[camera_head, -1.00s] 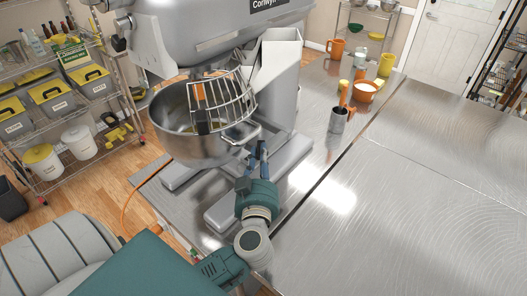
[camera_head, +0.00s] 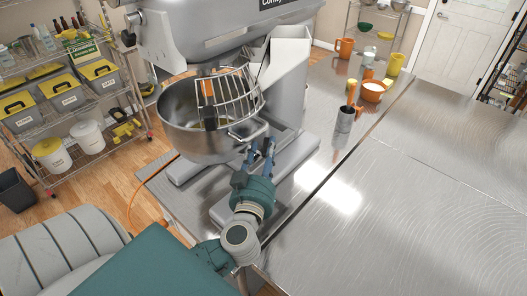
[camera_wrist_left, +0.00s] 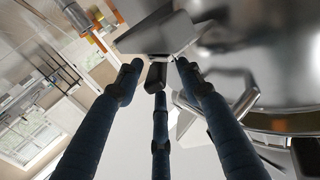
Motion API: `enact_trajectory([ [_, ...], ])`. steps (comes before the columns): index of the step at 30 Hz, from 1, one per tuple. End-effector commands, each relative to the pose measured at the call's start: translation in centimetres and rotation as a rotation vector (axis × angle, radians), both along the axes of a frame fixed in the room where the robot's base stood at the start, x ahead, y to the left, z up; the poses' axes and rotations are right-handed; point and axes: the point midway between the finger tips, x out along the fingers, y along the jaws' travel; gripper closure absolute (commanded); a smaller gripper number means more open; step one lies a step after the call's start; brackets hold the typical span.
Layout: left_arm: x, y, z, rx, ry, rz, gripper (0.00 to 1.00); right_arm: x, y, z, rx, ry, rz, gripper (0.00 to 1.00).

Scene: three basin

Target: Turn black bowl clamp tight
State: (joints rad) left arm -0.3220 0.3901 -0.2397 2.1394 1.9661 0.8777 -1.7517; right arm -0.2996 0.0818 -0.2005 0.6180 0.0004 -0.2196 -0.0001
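The steel mixer bowl (camera_head: 200,140) hangs under the stand mixer (camera_head: 220,40), with a wire guard (camera_head: 232,97) on top. My left gripper (camera_head: 262,147) is at the bowl's right side, by the mixer column, pointing away from me. In the left wrist view, a black clamp lever (camera_wrist_left: 156,76) on a grey metal mount lies between the gripper's dark blue fingers (camera_wrist_left: 158,72). The fingers are spread, with visible gaps to the lever on both sides; the middle finger is just below it, contact unclear. The clamp is hidden in the head view. My right gripper is not seen.
The mixer's base (camera_head: 235,205) stands on a steel table (camera_head: 420,190). A metal cup (camera_head: 344,120), an orange bowl (camera_head: 373,91) and orange mugs stand farther back. A shelf rack with grey bins (camera_head: 65,95) is at left. The table's right side is clear.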

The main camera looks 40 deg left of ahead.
Motion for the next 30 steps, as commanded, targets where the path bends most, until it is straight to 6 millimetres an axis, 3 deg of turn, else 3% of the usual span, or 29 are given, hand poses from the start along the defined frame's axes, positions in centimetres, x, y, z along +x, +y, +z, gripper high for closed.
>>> enact_trajectory([
  [5,-2.0,-1.0,-0.2,-0.001,0.004,0.000,0.62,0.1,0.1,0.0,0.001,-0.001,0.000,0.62],
  [12,-6.6,-3.4,-0.1,-0.004,0.003,-0.001,0.62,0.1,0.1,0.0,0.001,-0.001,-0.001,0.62],
  [18,-9.5,-4.9,0.0,0.000,0.001,-0.001,0.62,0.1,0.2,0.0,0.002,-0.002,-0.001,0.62],
  [30,-10.6,-5.5,0.1,0.001,-0.004,-0.001,0.62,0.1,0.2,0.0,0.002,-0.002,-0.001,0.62],
])
